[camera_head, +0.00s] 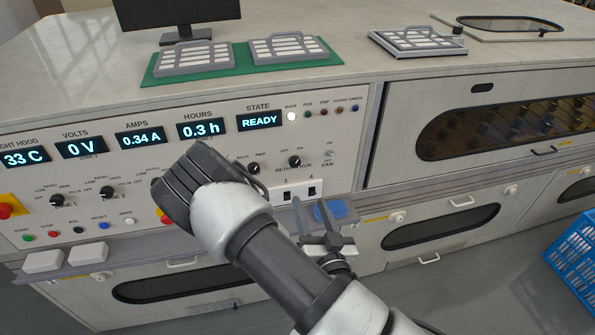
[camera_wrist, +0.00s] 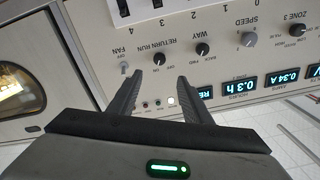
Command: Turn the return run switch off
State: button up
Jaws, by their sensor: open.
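The return run switch (camera_head: 295,162) is a small black knob on the control panel, with OFF and ON marked around it. It also shows in the wrist view (camera_wrist: 159,58), upside down, above the RETURN RUN label's far side. I cannot tell for sure which mark its pointer faces. My gripper (camera_head: 311,203) is open and empty in front of the panel, its fingers pointing at it. In the wrist view my gripper (camera_wrist: 168,76) has its two fingertips spread on either side of the line to the knob. Nothing shows between them, and contact is not visible.
The WAY knob (camera_wrist: 203,50) and the FAN toggle (camera_wrist: 125,68) flank the switch. White rocker switches 3 and 4 (camera_head: 297,192) sit below it. The state display (camera_head: 260,120) reads READY. A blue object (camera_head: 336,208) lies behind my fingers. A blue crate (camera_head: 577,255) stands right.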

jog(key=b, duration=0.8)
send_near(295, 164)
jog(key=p+x, duration=0.1)
jog(key=x, duration=0.7)
jog(key=shift+w+a, duration=0.1)
jog(key=shift+w, duration=0.15)
jog(key=c, duration=1.1)
jog(key=shift+o, duration=0.2)
